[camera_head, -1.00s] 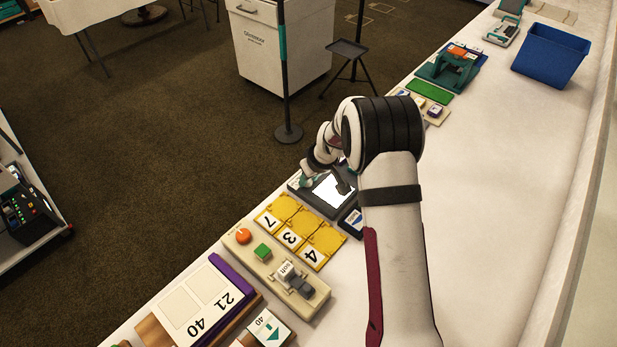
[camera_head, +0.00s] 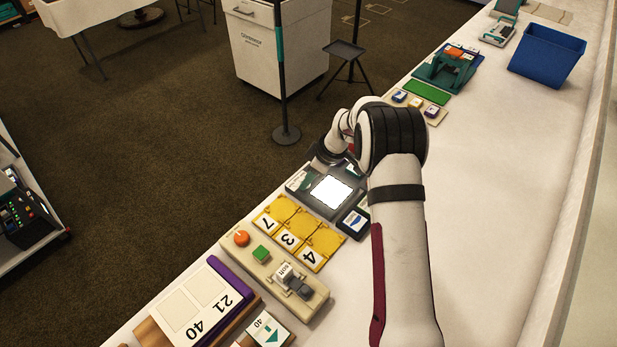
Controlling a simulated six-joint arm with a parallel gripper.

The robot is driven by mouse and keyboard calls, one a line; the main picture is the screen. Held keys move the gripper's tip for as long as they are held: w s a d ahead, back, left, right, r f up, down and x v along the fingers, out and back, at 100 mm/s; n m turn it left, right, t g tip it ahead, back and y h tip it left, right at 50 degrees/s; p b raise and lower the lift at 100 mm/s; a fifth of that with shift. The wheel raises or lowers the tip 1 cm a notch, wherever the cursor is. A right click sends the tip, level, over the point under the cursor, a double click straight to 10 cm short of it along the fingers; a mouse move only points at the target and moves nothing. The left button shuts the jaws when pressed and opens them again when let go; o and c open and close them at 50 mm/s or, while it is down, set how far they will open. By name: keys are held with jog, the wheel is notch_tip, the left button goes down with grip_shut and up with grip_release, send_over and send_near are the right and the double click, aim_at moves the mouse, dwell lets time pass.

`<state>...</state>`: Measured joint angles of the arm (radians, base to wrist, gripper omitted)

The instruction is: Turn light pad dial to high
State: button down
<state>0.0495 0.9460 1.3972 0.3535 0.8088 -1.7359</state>
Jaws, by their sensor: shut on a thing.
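The light pad (camera_head: 331,192) is a dark, flat unit with a bright white lit square, on the bench left of my arm. My gripper (camera_head: 352,168) is mostly hidden by my wrist and forearm. What shows of it is low at the pad's far right edge, where it is shut on the dial. The dial itself and its setting are hidden behind my arm, so I cannot read its position.
A blue-marked block (camera_head: 354,221) sits close beside the pad. Nearer are yellow number tiles (camera_head: 290,228) and a cream control board (camera_head: 275,270). Buttons (camera_head: 417,101) and a blue bin (camera_head: 545,54) are farther along. The bench's right side is clear.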

dwell(0.4)
jog(key=c, duration=0.6)
grip_release()
jog(key=v, duration=1.5)
jog(key=shift+r, duration=0.4)
jog(key=shift+d, duration=0.1)
